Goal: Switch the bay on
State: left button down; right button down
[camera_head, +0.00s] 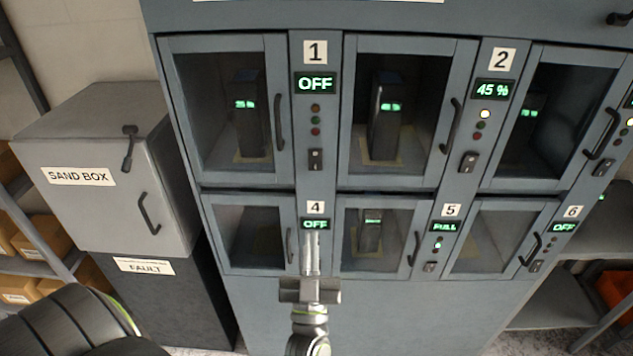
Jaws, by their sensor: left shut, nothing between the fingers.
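A blue-grey charging cabinet (400,310) holds numbered bays with glass doors. Bay 1's display (315,83) reads OFF, with a rocker switch (316,160) below unlit-looking lamps. A battery stands behind bay 1's closed door (237,110). Bay 4's display (315,224) reads OFF; its door (247,235) is closed and no battery shows inside. My left gripper (312,240) is shut and empty, pointing up in front of bay 4's panel just below that display. It hides bay 4's lamps and switch; contact cannot be told. Bay 6's display (564,227) also reads OFF. My right gripper is not in view.
Bay 2 (492,90) reads 45 % and bay 5 (445,227) reads FULL, each with a battery inside. Door handles stick out beside the panels. Shelves flank both sides.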

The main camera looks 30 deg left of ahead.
aim_at(315, 164)
pick_arm(q)
jog(key=shift+w+a+f+p+x, duration=0.15)
jog(key=shift+w+f+p+x, duration=0.2)
jog(key=shift+p+x, duration=1.25)
jog(key=shift+w+a+f+p+x, duration=0.2)
jog(key=shift+f+p+x, duration=0.3)
jog(key=shift+x, duration=2.15)
jog(key=shift+w+a+f+p+x, duration=0.1)
jog(key=shift+w+f+p+x, duration=0.25)
jog(key=shift+p+x, duration=1.25)
jog(key=shift+w+a+r+b, duration=0.25)
jog(key=shift+w+r+b, duration=0.05)
jog(key=shift+b, duration=0.25)
